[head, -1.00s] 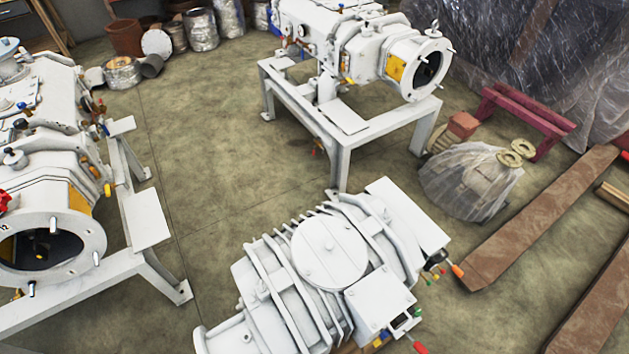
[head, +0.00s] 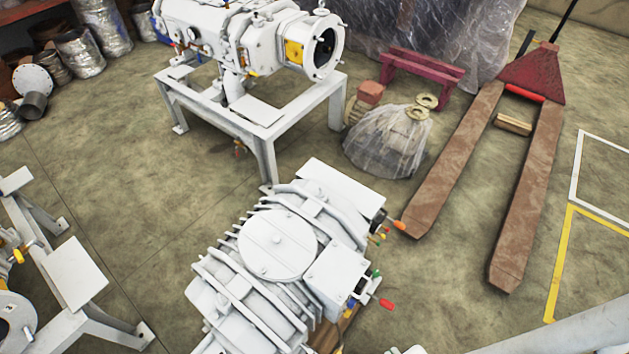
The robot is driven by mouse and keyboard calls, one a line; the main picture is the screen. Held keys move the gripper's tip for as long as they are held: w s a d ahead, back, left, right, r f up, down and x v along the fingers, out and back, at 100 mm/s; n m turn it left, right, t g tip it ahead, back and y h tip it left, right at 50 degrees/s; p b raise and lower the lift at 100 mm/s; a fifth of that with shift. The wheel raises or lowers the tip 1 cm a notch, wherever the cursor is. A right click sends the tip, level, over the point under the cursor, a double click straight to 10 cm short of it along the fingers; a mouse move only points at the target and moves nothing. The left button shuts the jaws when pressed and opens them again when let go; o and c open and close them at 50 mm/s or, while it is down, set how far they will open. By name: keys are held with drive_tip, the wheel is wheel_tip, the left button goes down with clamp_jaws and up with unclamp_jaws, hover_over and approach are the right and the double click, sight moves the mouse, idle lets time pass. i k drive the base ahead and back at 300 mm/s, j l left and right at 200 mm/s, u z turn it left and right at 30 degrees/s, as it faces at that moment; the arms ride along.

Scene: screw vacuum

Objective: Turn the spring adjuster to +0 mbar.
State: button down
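I cannot make out the spring adjuster or any mbar marking for certain at this distance. A white ribbed vacuum pump (head: 277,245) fills the lower middle of the head view, with a round cover on top. Small coloured fittings show on its right side, among them a red-ended one (head: 386,304) and an orange-ended one (head: 398,225). Another white machine (head: 255,40) with a round open flange stands on a white frame at the top. My gripper is not in view.
A pallet truck (head: 525,150) with brown forks lies at the right. A plastic-wrapped heap (head: 385,142) and a dark red stand (head: 420,72) are near it. White frame legs (head: 75,272) stand at left. Open floor lies between the machines and by the yellow line (head: 560,262).

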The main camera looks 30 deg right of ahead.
sight(351, 301)
drive_tip(key=k+j+z, duration=0.15)
drive_tip(key=j, duration=0.2)
drive_tip(key=k+j+z, duration=0.15)
drive_tip(key=j, duration=0.15)
drive_tip(key=k+j+z, duration=0.15)
drive_tip(key=j, duration=0.15)
drive_tip(key=k+j+z, duration=0.1)
drive_tip(key=k+z, duration=0.15)
drive_tip(key=k, duration=0.15)
